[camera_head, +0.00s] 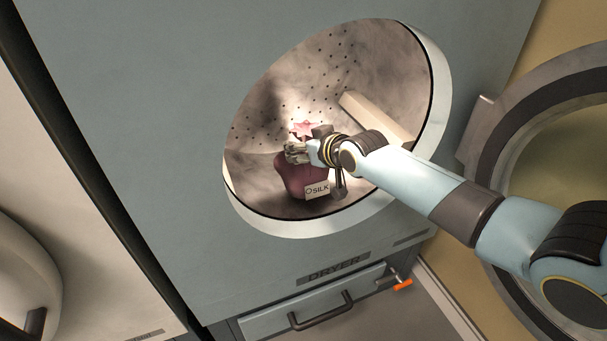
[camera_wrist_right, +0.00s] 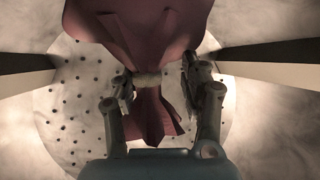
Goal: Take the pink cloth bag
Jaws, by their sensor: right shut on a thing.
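The pink cloth bag (camera_head: 296,176) is inside the dryer drum, with a gathered neck, a flared top and a white tag reading SILK (camera_head: 317,190). My right gripper (camera_head: 297,150) reaches in through the round opening and is shut on the bag's neck. In the right wrist view, the fingers (camera_wrist_right: 158,88) are on both sides of the bag's tied neck, and the dark pink body of the bag (camera_wrist_right: 140,28) fills the top middle. I cannot tell whether the bag touches the drum floor. My left gripper is not in view.
The dryer opening has a pale rim (camera_head: 433,75) close around my right arm. A light paddle (camera_head: 375,118) runs along the drum wall. The round door (camera_head: 490,130) stands open at the right. A drawer with a handle (camera_head: 320,312) is below. Another machine (camera_head: 60,200) is at left.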

